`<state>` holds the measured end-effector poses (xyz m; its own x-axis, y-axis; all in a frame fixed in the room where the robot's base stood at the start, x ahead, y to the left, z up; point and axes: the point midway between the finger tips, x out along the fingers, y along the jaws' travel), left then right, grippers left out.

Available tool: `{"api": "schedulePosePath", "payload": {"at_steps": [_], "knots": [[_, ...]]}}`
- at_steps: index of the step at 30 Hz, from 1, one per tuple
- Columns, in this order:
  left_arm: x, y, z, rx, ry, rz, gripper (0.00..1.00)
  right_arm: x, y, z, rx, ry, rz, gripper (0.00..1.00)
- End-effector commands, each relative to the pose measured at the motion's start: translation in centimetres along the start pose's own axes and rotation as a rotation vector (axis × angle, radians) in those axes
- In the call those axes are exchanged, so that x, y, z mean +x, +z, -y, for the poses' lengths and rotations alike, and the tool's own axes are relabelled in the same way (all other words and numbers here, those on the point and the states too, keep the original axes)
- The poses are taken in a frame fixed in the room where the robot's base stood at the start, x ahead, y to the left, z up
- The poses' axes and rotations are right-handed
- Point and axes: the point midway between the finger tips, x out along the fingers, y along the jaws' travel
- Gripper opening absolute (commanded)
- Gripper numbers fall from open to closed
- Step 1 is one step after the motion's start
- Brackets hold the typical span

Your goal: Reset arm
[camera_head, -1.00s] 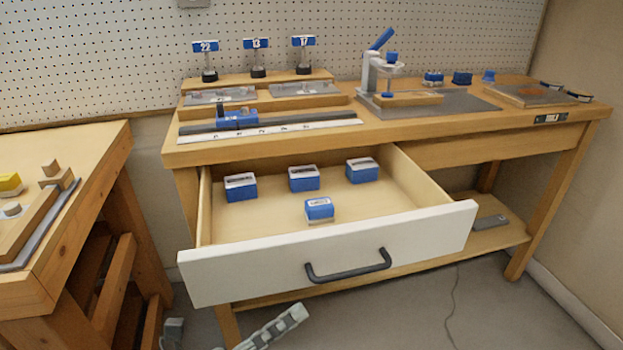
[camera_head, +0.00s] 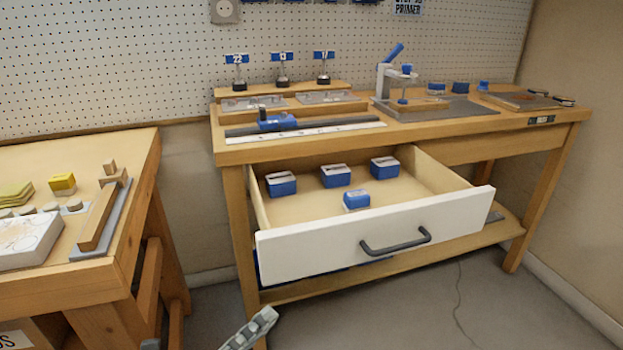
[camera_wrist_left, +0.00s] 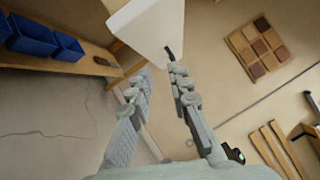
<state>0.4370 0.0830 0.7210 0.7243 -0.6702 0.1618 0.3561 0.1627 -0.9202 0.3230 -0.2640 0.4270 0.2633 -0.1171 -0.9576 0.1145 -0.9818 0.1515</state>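My left gripper shows at the bottom of the head view (camera_head: 252,328), where only part of its grey fingers is in the picture. In the left wrist view its two fingers (camera_wrist_left: 161,80) stand apart with nothing between them. The white drawer front (camera_wrist_left: 150,25) shows beyond the fingertips there, and a gap to it cannot be judged. In the head view the drawer (camera_head: 370,246) is pulled out, with several blue-and-white blocks (camera_head: 336,176) inside. My right gripper is in no view.
The cabinet bench (camera_head: 420,128) carries blue-topped stands, a ruler and a small press (camera_head: 390,80). A second wooden bench (camera_head: 120,165) stands at the left with a white box and yellow blocks. Grey floor (camera_head: 400,315) is free in front. Blue bins (camera_wrist_left: 30,38) show in the wrist view.

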Motion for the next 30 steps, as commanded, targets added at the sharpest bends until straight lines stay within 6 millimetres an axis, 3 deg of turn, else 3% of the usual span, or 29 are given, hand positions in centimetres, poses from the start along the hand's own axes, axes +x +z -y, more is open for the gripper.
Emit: {"api": "schedulePosePath", "payload": {"at_steps": [5,9,11,12,15,18,21,25,30], "knots": [[-1.6,5.4,-7.0,-0.343,0.235,0.29,0.19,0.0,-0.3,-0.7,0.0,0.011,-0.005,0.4],[-5.9,8.0,-14.2,-0.697,0.439,0.592,0.19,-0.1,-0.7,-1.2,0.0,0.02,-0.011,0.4],[-8.8,8.1,-17.6,-0.874,0.533,0.75,0.19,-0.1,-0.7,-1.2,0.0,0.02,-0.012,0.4],[-11.0,7.5,-19.7,-0.995,0.595,0.861,0.19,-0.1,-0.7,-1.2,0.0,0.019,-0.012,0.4],[-16.3,4.9,-23.6,-1.266,0.733,1.129,0.19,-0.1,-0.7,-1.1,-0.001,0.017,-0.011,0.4],[-20.5,1.6,-25.6,-1.464,0.845,1.354,0.19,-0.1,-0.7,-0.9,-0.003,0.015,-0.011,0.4],[-23.3,-1.2,-26.2,-1.59,0.924,1.516,0.19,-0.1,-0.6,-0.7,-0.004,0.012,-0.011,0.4],[-25.0,-3.2,-26.3,-1.661,0.977,1.623,0.19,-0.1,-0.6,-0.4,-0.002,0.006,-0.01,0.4],[-25.3,-3.5,-26.3,-1.672,0.987,1.642,0.19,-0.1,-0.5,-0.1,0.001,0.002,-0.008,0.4]]}}
